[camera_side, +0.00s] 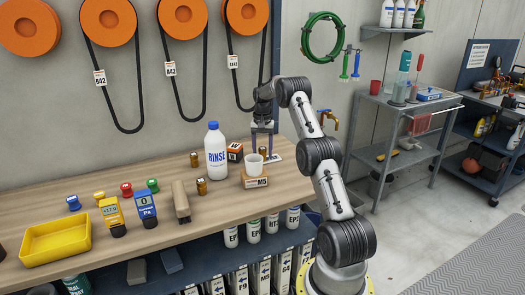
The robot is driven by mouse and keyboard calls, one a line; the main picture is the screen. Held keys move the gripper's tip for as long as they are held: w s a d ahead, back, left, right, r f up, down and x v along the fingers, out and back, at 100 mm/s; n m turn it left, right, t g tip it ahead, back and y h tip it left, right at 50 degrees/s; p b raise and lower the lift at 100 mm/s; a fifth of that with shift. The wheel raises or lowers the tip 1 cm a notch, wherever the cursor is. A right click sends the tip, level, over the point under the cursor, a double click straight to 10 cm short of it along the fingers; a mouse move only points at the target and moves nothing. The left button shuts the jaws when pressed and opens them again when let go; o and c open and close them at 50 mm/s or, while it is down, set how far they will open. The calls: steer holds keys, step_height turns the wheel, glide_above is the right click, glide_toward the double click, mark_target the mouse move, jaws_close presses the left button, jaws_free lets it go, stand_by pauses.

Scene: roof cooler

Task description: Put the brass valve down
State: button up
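My gripper (262,151) points straight down above the back right of the wooden bench, beside a white cup. Its two fingers stand apart, one on each side of a small brass piece (262,152), which looks like the brass valve. The view is too small to tell whether the fingers press on it or whether it rests on the white card (273,159) there. Two similar small brass pieces stand on the bench, one at the back (194,159) and one nearer the front (202,187).
A white cup (254,164) stands on a block marked M5 (255,181), close to the gripper. A RINSE bottle (215,150) and a dark box (235,152) stand to the left.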

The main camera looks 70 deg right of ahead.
mark_target(262, 149)
steer(key=shift+o, duration=0.2)
steer(key=shift+r, duration=0.1)
step_height(262, 149, up, 12)
steer(key=w+a+r+n+t+h, duration=0.1)
steer(key=a+r+n, duration=0.45)
steer(key=a, duration=0.95)
steer(key=a+r+n+t, duration=0.1)
steer(key=a+r+n, duration=0.1)
steer(key=a+r, duration=0.9)
steer(key=s+a+f+n+t, duration=0.1)
steer(key=s+a+f+n, duration=0.1)
steer(key=s+a, duration=0.45)
steer(key=s+a+f+n+t, duration=0.1)
steer(key=s+a+f+n, duration=0.15)
steer(key=a, duration=0.75)
steer(key=s+a+f+n+t+y, duration=0.1)
steer(key=s+a+f+n, duration=0.2)
steer(key=s, duration=0.6)
step_height(262, 149, down, 3)
steer(key=shift+s+a+f+n+t, duration=0.15)
steer(key=shift+s+a+n+t, duration=0.2)
steer(key=shift+a, duration=0.9)
